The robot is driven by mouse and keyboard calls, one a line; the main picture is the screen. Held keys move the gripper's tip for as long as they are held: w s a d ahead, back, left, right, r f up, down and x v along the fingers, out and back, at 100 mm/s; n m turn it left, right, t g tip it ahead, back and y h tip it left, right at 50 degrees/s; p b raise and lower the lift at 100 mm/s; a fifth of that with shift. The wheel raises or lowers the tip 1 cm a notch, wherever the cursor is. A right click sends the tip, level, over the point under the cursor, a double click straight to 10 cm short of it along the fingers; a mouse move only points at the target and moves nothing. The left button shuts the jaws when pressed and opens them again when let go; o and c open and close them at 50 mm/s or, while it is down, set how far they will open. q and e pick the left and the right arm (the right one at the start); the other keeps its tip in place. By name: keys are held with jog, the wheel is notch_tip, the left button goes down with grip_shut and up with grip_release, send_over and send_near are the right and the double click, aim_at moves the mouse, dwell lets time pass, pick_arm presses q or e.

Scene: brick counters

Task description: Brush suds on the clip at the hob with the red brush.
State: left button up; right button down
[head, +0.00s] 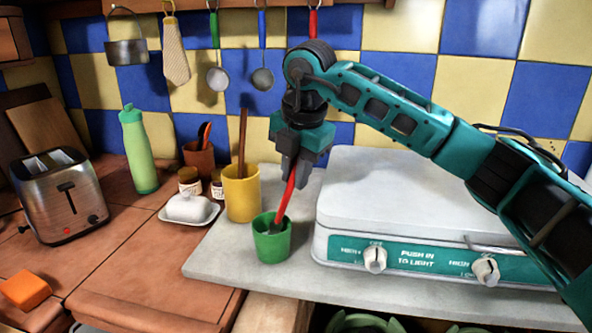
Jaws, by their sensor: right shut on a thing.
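My right gripper (296,171) is shut on the red brush (288,200), holding it tilted above the counter. The brush's lower end is inside the green cup (271,245), which stands upright at the counter's front edge. What is in the cup is hard to make out. The hob (400,195) stands to the right of the cup with its white lid down. A dark hose (510,133) shows behind my right arm at the hob's back right. I cannot make out the clip for certain; my arm covers part of that area. My left gripper is not in view.
Close behind the green cup stand a yellow mug (241,195) and a butter dish (190,208). A green bottle (138,150) and a toaster (62,195) are at the left. An orange block (25,291) lies front left. Ladles hang on the wall.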

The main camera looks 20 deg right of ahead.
jog(key=shift+w+p+v, duration=0.25)
jog(key=shift+p+v, duration=0.5)
jog(key=shift+v, duration=0.35)
jog(key=shift+w+p+v, duration=0.3)
jog(key=shift+p+v, duration=0.45)
jog(key=shift+v, duration=0.35)
jog(key=shift+w+p+v, duration=0.25)
jog(key=shift+p+v, duration=0.5)
jog(key=shift+v, duration=0.35)
jog(key=shift+r, duration=0.2)
jog(key=shift+f, duration=0.1)
